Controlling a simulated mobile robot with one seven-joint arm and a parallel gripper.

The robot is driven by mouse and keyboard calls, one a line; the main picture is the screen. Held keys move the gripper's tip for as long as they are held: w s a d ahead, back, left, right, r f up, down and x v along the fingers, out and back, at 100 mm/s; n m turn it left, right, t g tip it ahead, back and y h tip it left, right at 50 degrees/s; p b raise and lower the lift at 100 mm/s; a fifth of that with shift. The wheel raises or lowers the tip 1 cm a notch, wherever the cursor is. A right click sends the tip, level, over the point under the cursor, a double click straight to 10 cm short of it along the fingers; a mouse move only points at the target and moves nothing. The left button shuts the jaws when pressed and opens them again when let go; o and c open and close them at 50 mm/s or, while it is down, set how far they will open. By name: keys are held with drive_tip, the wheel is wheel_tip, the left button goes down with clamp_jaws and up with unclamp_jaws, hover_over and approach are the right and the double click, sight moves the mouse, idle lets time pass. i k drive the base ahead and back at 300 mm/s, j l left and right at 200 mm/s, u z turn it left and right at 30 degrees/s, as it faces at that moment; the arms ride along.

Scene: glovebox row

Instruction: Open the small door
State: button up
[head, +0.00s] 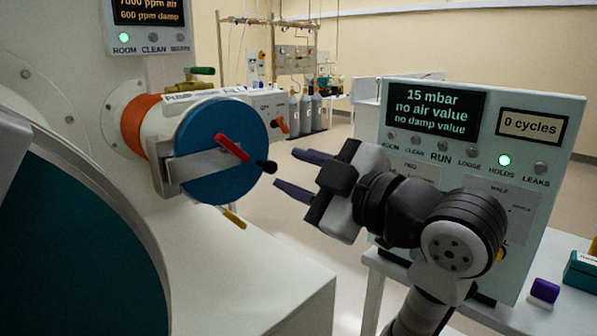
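The small door (206,153) is a blue round disc closing the end of a short white tube with an orange band, at the left of the head view. A metal bracket (190,168) crosses its left side. A red bar (232,148) lies across its face and ends in a black knob (266,167). The door looks shut against the tube. My gripper (296,172) is to the right of the door, pointing left at it. Its two purple fingers are spread apart with nothing between them. The fingers look close to the black knob but apart from it.
A large teal round door (75,255) fills the lower left, with a white ledge (240,275) beside it. A grey panel with a screen (437,110) stands behind my arm on a table. A yellow handle (234,219) sits below the small door. Open floor lies beyond.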

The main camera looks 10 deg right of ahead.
sight(211, 175)
drive_tip(key=k+l, duration=0.8)
drive_tip(key=l, duration=0.1)
